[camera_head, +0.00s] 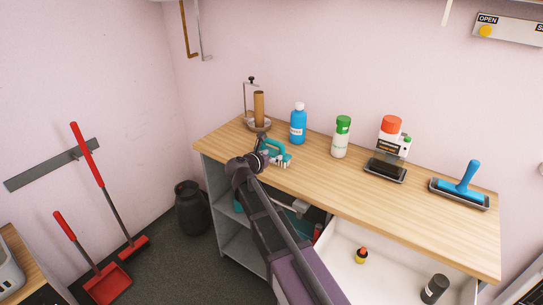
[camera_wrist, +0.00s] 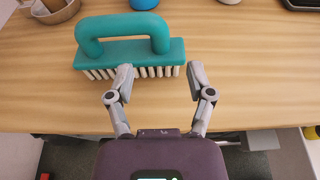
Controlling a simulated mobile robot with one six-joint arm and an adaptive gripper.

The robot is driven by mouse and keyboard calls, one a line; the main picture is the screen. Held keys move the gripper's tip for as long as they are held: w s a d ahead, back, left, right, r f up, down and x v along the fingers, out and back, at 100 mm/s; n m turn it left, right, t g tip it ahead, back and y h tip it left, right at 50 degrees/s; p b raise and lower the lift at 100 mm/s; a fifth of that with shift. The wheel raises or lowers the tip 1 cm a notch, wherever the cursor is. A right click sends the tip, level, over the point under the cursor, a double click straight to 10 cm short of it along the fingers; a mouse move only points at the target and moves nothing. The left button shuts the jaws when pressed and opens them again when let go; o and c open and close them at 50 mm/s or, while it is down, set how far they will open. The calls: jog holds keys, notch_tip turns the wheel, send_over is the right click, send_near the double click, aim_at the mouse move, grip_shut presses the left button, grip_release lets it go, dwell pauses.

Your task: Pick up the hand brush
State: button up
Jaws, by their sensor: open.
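The hand brush has a teal body with an arched handle and pale bristles pointing down. In the wrist view the hand brush (camera_wrist: 130,52) lies on the wooden counter, just beyond my gripper. In the head view the hand brush (camera_head: 279,153) sits near the counter's left end, partly hidden by my arm. My gripper (camera_wrist: 160,72) is open and empty, its two fingers spread in front of the brush's bristle side. The left fingertip appears close to the bristles; I cannot tell whether it touches. In the head view my gripper (camera_head: 264,150) is beside the brush.
Below, an open white drawer (camera_head: 385,258) holds a small bottle and a dark jar.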

aim_at(281, 152)
jog(key=shift+x, duration=0.95)
jog(key=shift+f+b+x, duration=0.25)
jog(key=shift+b+x, duration=0.7)
jog(key=shift+x, duration=0.95)
jog(key=shift+w+d+f, duration=0.15)
jog(key=shift+w+d, duration=0.1)
jog(key=shift+w, duration=0.25)
grip_shut()
